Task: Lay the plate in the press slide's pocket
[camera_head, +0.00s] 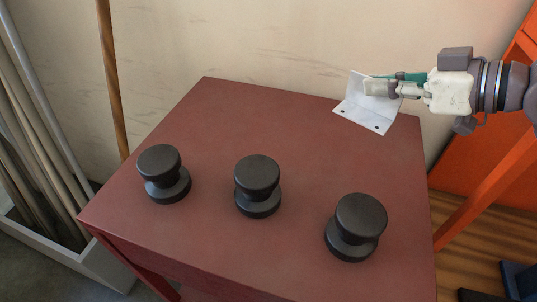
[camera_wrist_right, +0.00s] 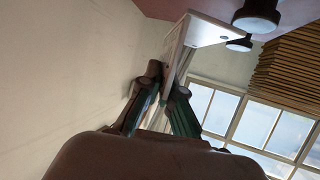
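The plate (camera_head: 365,116) is a white, bent L-shaped piece with small dark holes, above or at the far right corner of the dark red table. It also shows in the right wrist view (camera_wrist_right: 212,30). My right gripper (camera_head: 372,87) comes in from the right and is shut on the plate's raised flange. In the right wrist view its two fingers (camera_wrist_right: 167,80) pinch the flange from both sides. I cannot tell whether the plate touches the table. I cannot make out a press slide or a pocket in these views. My left gripper is not in view.
Three black spool-shaped knobs, left (camera_head: 164,174), middle (camera_head: 258,186) and right (camera_head: 356,227), stand across the near part of the red table (camera_head: 270,125). The table's far middle is clear. A pale wall is behind; an orange frame (camera_head: 480,155) stands at the right.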

